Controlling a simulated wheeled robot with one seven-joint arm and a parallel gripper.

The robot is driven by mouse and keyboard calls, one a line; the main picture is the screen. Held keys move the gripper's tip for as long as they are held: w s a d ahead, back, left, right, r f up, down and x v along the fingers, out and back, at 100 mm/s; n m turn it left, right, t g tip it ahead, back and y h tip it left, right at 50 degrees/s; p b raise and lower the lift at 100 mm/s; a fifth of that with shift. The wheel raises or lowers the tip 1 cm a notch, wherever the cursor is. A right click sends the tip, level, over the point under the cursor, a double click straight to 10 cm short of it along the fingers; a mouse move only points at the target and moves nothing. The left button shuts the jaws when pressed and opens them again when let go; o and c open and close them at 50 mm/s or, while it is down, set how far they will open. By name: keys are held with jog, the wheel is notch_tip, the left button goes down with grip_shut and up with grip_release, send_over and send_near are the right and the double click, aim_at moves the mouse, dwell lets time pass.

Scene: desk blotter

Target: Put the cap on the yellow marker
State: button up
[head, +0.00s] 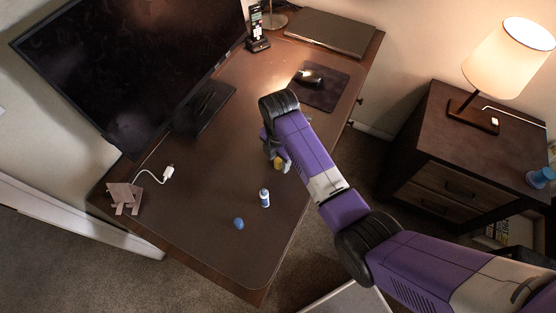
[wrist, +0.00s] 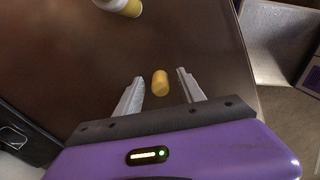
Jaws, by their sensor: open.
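A small yellow cap (wrist: 160,84) lies on the dark desk blotter (wrist: 75,60) between my gripper's fingers in the wrist view. My gripper (wrist: 160,76) is open, with a gap on each side of the cap. The yellow marker (wrist: 122,6), yellow with a white part, is cut off by the top edge of the wrist view. In the head view, my gripper (head: 281,158) is low over the blotter, partly hidden by my arm. A yellow piece (head: 278,163) shows beside it; I cannot tell whether it is the cap or the marker.
A white and blue bottle-like object (head: 264,198) stands near a blue lump (head: 239,223) on the blotter. A monitor (head: 135,75), phone (head: 257,35), mouse (head: 308,76) and white cable (head: 160,174) are farther off. The middle left of the blotter is clear.

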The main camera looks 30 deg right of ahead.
jog(key=shift+f, duration=0.25)
grip_shut()
jog(key=shift+r, duration=0.1)
notch_tip(320, 180, up, 15)
jog(key=p, duration=0.4)
notch_tip(320, 180, up, 5)
send_over(279, 159)
jog(key=shift+w+p, duration=0.1)
jog(key=shift+p, duration=0.35)
